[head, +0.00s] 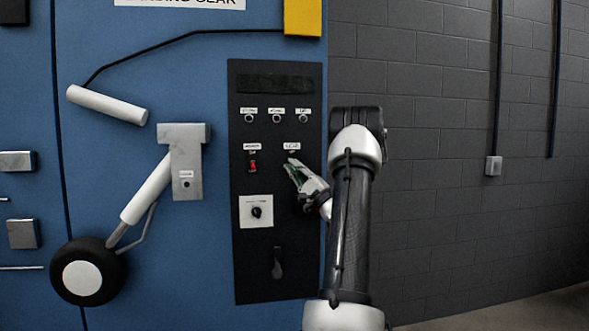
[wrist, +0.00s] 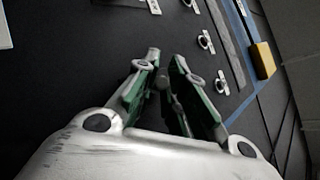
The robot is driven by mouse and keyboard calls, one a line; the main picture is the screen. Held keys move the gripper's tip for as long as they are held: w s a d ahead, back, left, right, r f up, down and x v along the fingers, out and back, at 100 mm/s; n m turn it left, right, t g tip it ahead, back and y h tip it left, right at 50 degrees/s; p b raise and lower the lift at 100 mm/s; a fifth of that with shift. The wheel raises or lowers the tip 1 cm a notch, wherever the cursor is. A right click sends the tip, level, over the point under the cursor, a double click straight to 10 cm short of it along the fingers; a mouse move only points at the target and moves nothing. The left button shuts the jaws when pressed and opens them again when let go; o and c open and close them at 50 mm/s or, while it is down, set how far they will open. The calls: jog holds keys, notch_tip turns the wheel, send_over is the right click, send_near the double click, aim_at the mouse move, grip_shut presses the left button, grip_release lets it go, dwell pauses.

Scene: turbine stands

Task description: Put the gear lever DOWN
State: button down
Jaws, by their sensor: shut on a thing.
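The control panel (head: 280,225) is dark and stands upright on the blue board. My gripper (head: 291,165) reaches its right part from the right, just below a small white label that is too small to read. In the wrist view my gripper (wrist: 164,62) has its green-padded fingers close together around a small dark piece, the gear lever (wrist: 164,78). In the head view the fingers hide the lever, so I cannot tell whether it is up or down.
A red switch (head: 253,166) is left of my gripper. A black knob (head: 256,212) on a white plate and a dark handle (head: 277,264) are below. A wheel on a strut (head: 83,273) hangs tilted at left.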

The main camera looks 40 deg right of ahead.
jog(key=c, duration=1.8)
grip_release()
jog(key=shift+o, duration=0.2)
jog(key=shift+r, duration=0.1)
